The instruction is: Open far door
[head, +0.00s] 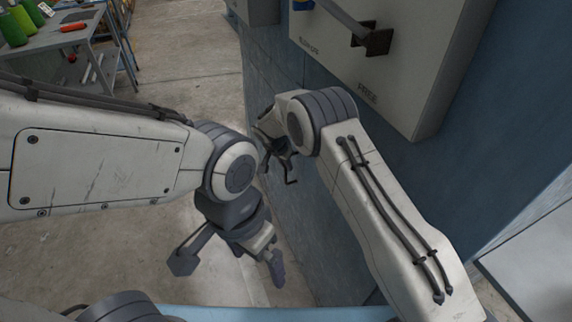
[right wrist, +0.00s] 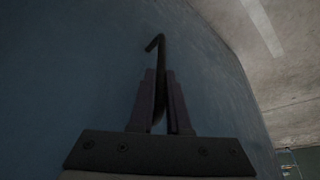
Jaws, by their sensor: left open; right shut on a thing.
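My right gripper (head: 283,165) is beside a blue panelled wall (head: 325,235), below the grey box on it. It is shut on a dark bent rod (right wrist: 156,75), which stands up between its fingers (right wrist: 160,105) in the right wrist view. The rod's free tip hooks to the left against a plain blue surface (right wrist: 75,75). A thin part of the rod also shows below the gripper in the head view (head: 291,178). I cannot tell whether the rod is loose or fixed. My left gripper (head: 276,270) is open, low over the floor. No door is clearly recognizable.
A grey wall box (head: 400,85) carries a dark lever handle (head: 375,40) and lettering. A bench (head: 60,38) with green bottles (head: 13,27) and a red tool (head: 74,27) stands at upper left. Concrete floor (head: 190,60) between bench and wall is clear.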

